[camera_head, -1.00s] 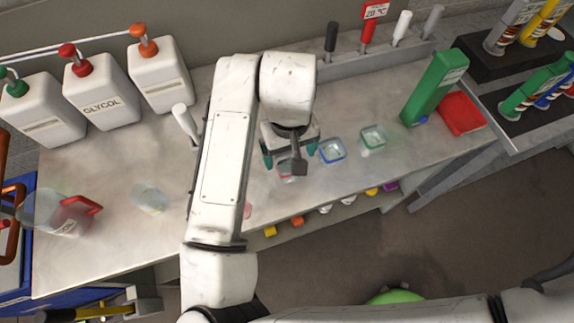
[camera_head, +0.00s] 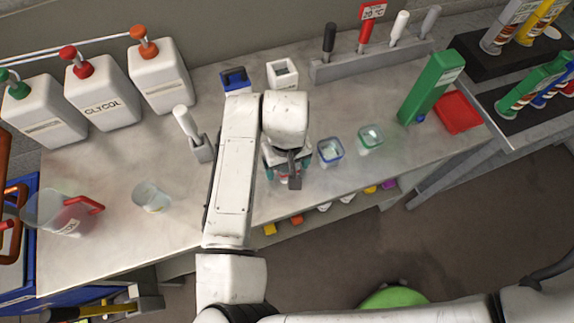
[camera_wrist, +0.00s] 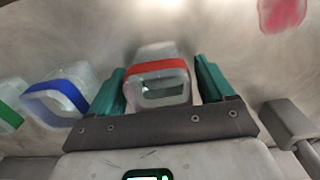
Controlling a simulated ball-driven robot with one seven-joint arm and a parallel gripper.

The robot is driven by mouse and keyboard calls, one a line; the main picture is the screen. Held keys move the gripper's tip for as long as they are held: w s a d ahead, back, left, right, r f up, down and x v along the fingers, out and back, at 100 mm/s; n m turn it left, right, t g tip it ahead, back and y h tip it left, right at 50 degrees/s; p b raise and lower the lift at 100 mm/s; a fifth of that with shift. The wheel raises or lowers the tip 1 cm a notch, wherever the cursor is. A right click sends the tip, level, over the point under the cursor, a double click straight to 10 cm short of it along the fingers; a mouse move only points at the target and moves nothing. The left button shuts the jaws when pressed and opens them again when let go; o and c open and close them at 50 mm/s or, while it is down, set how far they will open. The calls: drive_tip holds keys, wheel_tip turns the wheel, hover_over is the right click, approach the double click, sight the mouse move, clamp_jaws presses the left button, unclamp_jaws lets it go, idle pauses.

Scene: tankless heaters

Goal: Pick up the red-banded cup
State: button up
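The red-banded cup (camera_wrist: 160,85) is a small clear square cup with a red rim band, upright on the bench in the wrist view. My gripper (camera_wrist: 162,85) is open, with one teal finger on each side of the cup. The left finger is very close to the cup's side, and I cannot tell whether it touches; a narrow gap shows on the right. In the head view my gripper (camera_head: 286,172) is over the cup's place near the bench's front edge, and only a bit of the red cup (camera_head: 291,184) shows below it.
A blue-banded cup (camera_head: 331,151) and a green-banded cup (camera_head: 370,138) stand just right of my gripper. A blue box (camera_head: 235,80) and a white box (camera_head: 283,74) stand behind my arm. A blurred red patch (camera_wrist: 282,12) lies at the wrist view's upper right.

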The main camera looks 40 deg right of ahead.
drive_tip(key=c, duration=1)
drive_tip(key=shift+r, duration=0.1)
drive_tip(key=shift+r, duration=0.6)
drive_tip(key=s+d+r, duration=0.1)
drive_tip(key=s+r, duration=0.3)
drive_tip(key=s+d+r+b, duration=0.1)
drive_tip(key=s+r, duration=0.2)
drive_tip(key=s, duration=0.2)
drive_tip(key=s+d+r, duration=0.1)
drive_tip(key=s+r, duration=0.3)
drive_tip(key=shift+s+r+b, duration=0.35)
